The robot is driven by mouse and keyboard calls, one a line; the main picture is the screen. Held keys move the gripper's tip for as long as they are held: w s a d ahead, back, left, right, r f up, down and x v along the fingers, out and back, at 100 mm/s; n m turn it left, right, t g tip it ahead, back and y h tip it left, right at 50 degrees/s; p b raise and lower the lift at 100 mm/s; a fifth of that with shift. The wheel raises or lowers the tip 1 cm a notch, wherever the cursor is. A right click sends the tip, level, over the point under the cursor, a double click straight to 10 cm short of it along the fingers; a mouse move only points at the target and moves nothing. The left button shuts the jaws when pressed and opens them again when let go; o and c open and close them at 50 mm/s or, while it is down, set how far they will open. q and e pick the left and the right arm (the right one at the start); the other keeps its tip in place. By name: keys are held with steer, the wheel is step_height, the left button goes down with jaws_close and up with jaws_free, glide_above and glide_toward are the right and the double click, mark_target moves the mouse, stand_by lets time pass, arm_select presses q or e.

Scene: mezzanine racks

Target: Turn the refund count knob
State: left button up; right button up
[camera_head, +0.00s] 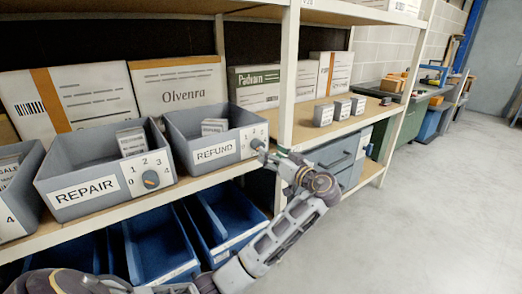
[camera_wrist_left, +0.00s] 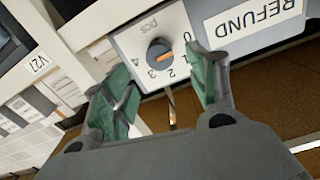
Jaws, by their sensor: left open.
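The REFUND bin (camera_head: 213,152) is a grey bin on the shelf with a white dial plate at its right front. Its dark count knob (camera_head: 256,144) is partly covered by my left gripper (camera_head: 264,155) in the head view. In the left wrist view the knob (camera_wrist_left: 160,53) is clear, and its orange pointer is toward the 1. The dial appears upside down there. My left gripper (camera_wrist_left: 168,92) is open, with its green-padded fingers on either side below the knob in the picture and apart from it. My right gripper is not in view.
The REPAIR bin (camera_head: 87,187) with its own knob (camera_head: 151,179) stands left of the REFUND bin. A white rack post (camera_head: 287,82) rises just right of the dial. Blue bins (camera_head: 160,247) sit below. Small grey boxes (camera_head: 341,109) line the shelf at right; the floor there is clear.

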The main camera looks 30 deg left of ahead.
mark_target(261, 145)
arm_select(q)
steer(key=shift+b+x, duration=0.75)
steer(key=shift+x, duration=2.7)
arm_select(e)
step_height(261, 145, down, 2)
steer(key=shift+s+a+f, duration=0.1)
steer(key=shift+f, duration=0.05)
arm_select(q)
steer(key=shift+c, duration=0.5)
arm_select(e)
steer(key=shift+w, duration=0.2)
arm_select(q)
steer(key=c, duration=0.7)
steer(key=shift+c, duration=1.2)
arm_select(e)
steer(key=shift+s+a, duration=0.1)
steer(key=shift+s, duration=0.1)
